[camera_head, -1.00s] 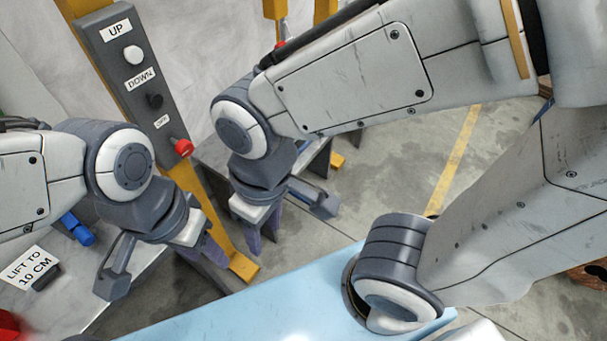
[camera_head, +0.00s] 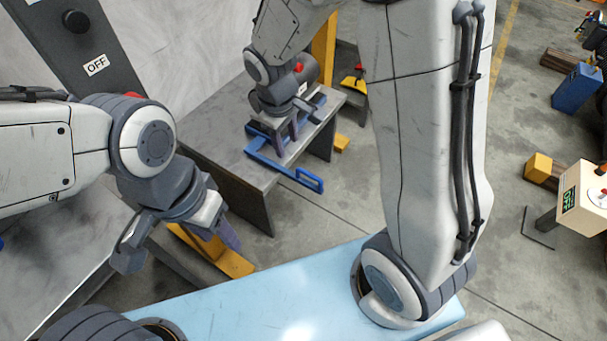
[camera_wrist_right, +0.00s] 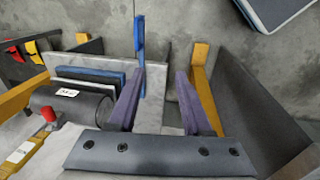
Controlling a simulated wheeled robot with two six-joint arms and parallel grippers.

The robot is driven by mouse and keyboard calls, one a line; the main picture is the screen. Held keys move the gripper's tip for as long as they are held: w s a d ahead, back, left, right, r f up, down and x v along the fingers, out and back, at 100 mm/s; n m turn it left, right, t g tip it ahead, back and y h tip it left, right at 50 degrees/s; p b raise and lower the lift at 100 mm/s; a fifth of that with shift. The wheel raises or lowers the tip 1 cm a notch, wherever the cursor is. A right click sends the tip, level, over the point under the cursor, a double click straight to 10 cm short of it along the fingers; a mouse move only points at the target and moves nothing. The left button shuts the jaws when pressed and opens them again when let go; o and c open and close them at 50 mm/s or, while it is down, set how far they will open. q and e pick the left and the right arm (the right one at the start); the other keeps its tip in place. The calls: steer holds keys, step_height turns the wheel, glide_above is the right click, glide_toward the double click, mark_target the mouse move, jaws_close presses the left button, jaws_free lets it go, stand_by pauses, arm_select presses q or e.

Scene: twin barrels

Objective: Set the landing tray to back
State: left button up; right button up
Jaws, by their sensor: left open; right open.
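A blue flat frame with a loop handle (camera_head: 309,180) lies on a grey table (camera_head: 225,125); it may be the landing tray, but no label shows. My right gripper (camera_head: 285,138) is open, fingers pointing down over the blue frame. In the right wrist view its two purple fingers (camera_wrist_right: 160,103) stand apart with pale tabletop between them. A blue bar (camera_wrist_right: 139,40) runs past the left fingertip; I cannot tell whether they touch. My left gripper (camera_head: 215,240) is open and empty, near a yellow foot (camera_head: 236,267), away from the blue frame.
A dark control panel (camera_head: 75,45) with an OFF label stands at upper left. A dark cylinder (camera_wrist_right: 85,105) with a white label shows in the wrist view. A cream box with a display (camera_head: 582,200) and a blue box (camera_head: 577,88) stand at right. Floor between is clear.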

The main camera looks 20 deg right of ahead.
steer(key=b, duration=0.6)
glide_toward(309, 174)
arm_select(q)
step_height(309, 174, down, 12)
steer(key=b, duration=0.3)
arm_select(e)
steer(key=shift+h, duration=0.3)
steer(key=f, duration=0.5)
steer(key=w+f, duration=0.1)
steer(key=f, duration=0.2)
steer(key=shift+d, duration=0.4)
arm_select(q)
steer(key=shift+d+r, duration=0.1)
arm_select(e)
jaws_close()
steer(key=shift+s, duration=0.1)
